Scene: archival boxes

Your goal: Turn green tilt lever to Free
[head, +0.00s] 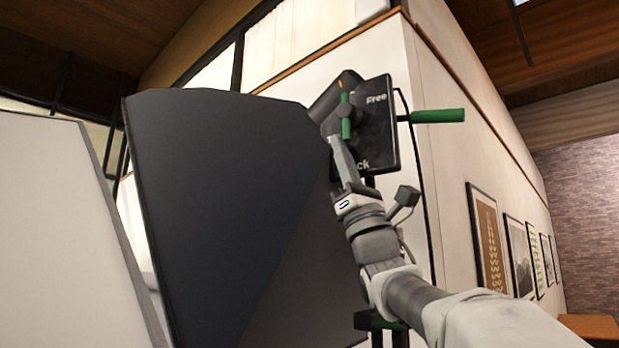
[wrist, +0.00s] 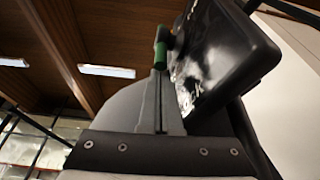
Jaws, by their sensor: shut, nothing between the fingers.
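The green tilt lever (head: 346,116) is mounted on a black plate (head: 374,148) marked "Free" at the upper right; a second label near the bottom is partly covered and reads "ck". The lever stands nearly upright on the plate. My gripper (head: 335,142) is shut and empty, with its tips at the lower end of the lever. In the wrist view my shut fingers (wrist: 160,80) point up toward the green lever (wrist: 161,50). I cannot tell whether the tips touch it.
A green handle (head: 437,116) sticks out to the right of the plate. A large dark panel (head: 230,200) stands to the left of my arm, with a pale panel (head: 60,240) farther left. Framed pictures (head: 488,238) hang on the white wall at right.

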